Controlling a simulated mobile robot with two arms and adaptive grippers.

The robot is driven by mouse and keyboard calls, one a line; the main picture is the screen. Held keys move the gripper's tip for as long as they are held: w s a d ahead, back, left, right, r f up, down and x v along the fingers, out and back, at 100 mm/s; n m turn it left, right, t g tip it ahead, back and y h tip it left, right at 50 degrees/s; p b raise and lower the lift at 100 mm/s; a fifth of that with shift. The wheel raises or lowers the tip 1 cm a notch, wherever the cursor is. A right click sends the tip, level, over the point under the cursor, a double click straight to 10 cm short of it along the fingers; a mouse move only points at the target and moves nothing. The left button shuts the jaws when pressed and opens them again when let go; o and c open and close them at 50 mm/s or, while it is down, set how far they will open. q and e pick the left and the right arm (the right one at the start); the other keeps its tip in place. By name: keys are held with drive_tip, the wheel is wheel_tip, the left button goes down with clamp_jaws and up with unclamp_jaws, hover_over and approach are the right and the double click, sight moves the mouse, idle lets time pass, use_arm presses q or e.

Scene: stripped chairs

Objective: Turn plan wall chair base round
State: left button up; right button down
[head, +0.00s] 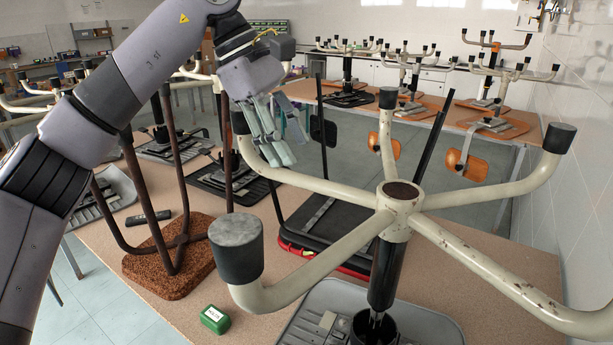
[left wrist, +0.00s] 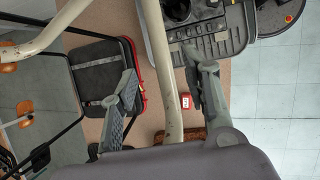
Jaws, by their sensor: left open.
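The nearest chair base (head: 400,197) stands upside down, its cream, chipped legs spread like a star and tipped with black rubber feet. Its dark column goes down into a grey chair part (head: 330,325) on the table. My left gripper (head: 283,157) is open at the base's far left leg, near that leg's black foot. In the left wrist view a cream leg (left wrist: 163,65) passes between the two spread fingers. I cannot tell whether either finger touches it. My right gripper is not in view.
A brown cork-like seat with dark tube legs (head: 170,262), a black seat with a red edge (head: 325,222) and a small green box (head: 215,319) are on the table (head: 110,250). More upturned bases (head: 400,60) stand behind. A tiled wall (head: 580,130) is close on the right.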

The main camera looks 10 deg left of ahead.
sight(306, 175)
use_arm(q)
drive_tip(key=x, duration=0.5)
drive_tip(key=shift+d+f, duration=0.1)
drive_tip(key=shift+f, duration=0.3)
drive_tip(key=shift+d+f, duration=0.15)
drive_tip(key=shift+f, duration=0.1)
drive_tip(key=shift+w+d+f, duration=0.1)
drive_tip(key=shift+f, duration=0.1)
clamp_jaws()
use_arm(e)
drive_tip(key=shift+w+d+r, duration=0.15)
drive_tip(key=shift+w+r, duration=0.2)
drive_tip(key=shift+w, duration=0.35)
